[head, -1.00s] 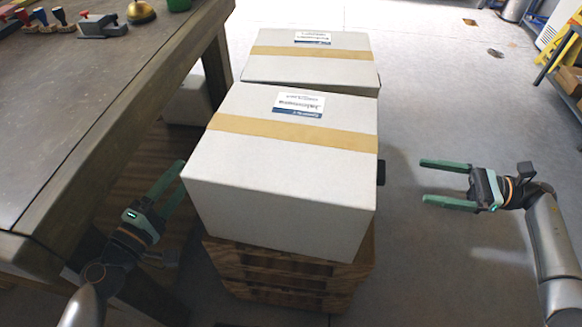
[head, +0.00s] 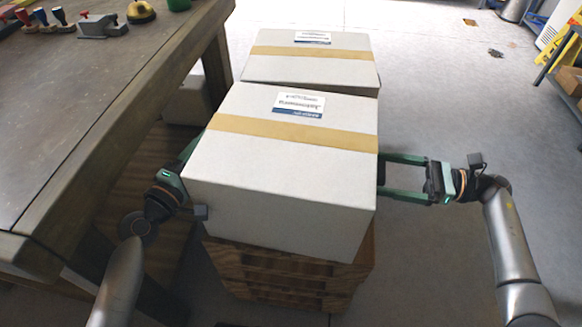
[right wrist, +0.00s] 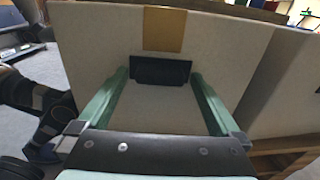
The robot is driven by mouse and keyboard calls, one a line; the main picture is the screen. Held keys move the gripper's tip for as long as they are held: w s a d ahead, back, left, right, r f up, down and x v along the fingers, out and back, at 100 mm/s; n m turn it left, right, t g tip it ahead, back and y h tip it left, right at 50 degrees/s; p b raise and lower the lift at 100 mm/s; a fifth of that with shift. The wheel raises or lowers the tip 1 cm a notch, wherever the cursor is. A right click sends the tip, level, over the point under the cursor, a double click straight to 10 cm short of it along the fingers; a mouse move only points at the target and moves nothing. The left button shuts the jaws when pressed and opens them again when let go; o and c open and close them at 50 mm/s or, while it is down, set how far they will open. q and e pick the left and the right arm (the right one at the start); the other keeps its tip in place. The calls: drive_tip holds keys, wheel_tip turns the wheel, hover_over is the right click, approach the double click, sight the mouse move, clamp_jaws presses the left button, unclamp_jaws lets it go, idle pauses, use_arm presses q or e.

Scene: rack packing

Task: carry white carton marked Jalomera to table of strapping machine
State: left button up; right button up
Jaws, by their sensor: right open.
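The near white carton (head: 285,167) has a tan tape band and an upside-down label on top that appears to read Jalomera. It rests on a wooden pallet stack (head: 290,272). My right gripper (head: 385,174) is open at the carton's right side. In the right wrist view its fingers (right wrist: 160,80) stand either side of a black handle (right wrist: 160,69) on the carton's wall (right wrist: 90,50). My left gripper (head: 178,175) is at the carton's left side. Its fingers are mostly hidden behind the carton, so I cannot tell how far apart they are.
A second white carton (head: 312,68) stands directly behind the near one. A workbench (head: 90,100) with stamps and a yellow object fills the left. Open floor (head: 450,90) lies to the right. A shelf with a brown box (head: 568,82) is at the far right.

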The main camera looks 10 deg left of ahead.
use_arm(q)
drive_tip(key=shift+c, duration=0.4)
use_arm(e)
drive_tip(key=shift+c, duration=0.4)
use_arm(q)
clamp_jaws()
use_arm(e)
drive_tip(key=c, duration=0.9)
clamp_jaws()
use_arm(q)
drive_tip(key=shift+r, duration=0.3)
use_arm(e)
drive_tip(key=shift+w+r, duration=0.1)
drive_tip(key=shift+r, duration=0.15)
